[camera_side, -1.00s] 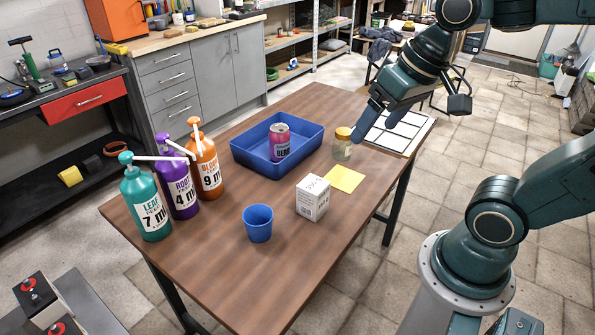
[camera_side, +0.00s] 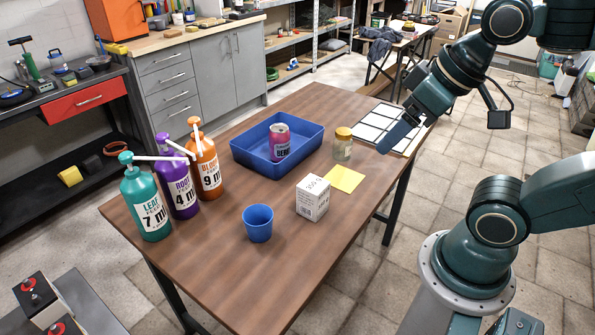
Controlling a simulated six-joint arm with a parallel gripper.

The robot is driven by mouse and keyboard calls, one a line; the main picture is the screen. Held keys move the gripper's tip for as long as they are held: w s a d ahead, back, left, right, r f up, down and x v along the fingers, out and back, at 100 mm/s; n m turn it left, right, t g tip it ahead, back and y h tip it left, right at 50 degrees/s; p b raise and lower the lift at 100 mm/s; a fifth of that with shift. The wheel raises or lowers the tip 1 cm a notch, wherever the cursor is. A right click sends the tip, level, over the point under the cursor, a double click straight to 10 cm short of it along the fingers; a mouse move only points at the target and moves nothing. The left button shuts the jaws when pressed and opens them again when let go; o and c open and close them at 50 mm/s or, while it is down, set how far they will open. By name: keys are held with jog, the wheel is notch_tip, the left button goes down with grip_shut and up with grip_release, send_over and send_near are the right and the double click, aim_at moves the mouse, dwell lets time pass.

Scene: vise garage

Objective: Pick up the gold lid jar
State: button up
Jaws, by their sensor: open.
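The gold lid jar (camera_side: 342,146) is a small glass jar with a gold lid. It stands upright on the brown wooden table near its right edge, just right of the blue tray. My gripper (camera_side: 398,135) is open and empty. In the picture it is to the right of the jar, above the white grid panel, and apart from the jar. One finger hides most of the other from this angle.
A blue tray (camera_side: 247,141) holds a pink can (camera_side: 279,142). A yellow note (camera_side: 344,178), a white box (camera_side: 313,198) and a blue cup (camera_side: 258,223) are nearer. Three pump bottles (camera_side: 180,188) stand at left. A white grid panel (camera_side: 374,126) lies at the right edge.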

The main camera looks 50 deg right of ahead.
jog(key=shift+o, duration=0.4)
dwell(0.4)
jog(key=m+g, duration=0.6)
jog(key=m, duration=1)
send_over(345, 131)
notch_tip(345, 131, down, 14)
notch_tip(345, 131, down, 8)
jog(key=shift+s+f, duration=0.1)
jog(key=shift+f, duration=0.2)
